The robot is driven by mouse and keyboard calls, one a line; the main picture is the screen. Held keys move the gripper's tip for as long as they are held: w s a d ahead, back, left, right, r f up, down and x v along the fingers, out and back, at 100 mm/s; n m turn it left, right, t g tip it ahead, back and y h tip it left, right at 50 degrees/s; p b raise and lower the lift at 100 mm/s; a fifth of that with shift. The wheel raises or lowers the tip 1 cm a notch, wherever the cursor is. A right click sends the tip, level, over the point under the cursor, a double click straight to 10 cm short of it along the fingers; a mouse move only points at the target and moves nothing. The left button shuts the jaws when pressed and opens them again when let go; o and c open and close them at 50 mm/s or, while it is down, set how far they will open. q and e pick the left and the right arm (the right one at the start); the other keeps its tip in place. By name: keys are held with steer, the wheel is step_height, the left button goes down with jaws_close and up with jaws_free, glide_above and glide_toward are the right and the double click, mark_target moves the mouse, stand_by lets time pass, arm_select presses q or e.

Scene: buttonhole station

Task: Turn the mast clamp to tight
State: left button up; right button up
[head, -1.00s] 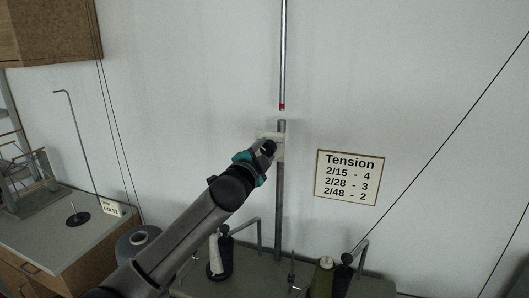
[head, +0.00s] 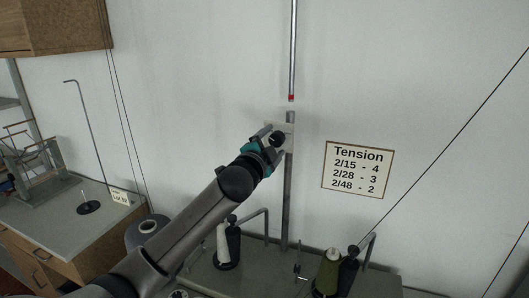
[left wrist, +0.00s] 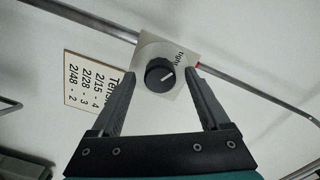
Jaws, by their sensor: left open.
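The mast clamp is a black round knob (left wrist: 160,75) with a white pointer line on a pale square plate (left wrist: 150,48). The word "tight" is printed at the plate's edge, and the pointer line slants toward that side, a little off the word. In the head view the plate (head: 289,128) sits on the grey upright mast (head: 286,200), with the knob (head: 278,138) on its front. My left gripper (head: 272,141) is open, its fingers on either side of the knob. In the left wrist view the fingers stand apart from the knob, with gaps. My right gripper is not visible.
A Tension sign (head: 358,170) hangs right of the mast. Thread cones, a white one (head: 223,243) and an olive one (head: 328,271), stand on the bench below.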

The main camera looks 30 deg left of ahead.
arm_select(q)
steer(key=b+v, duration=0.3)
steer(key=v, duration=1.2)
stand_by(0.4)
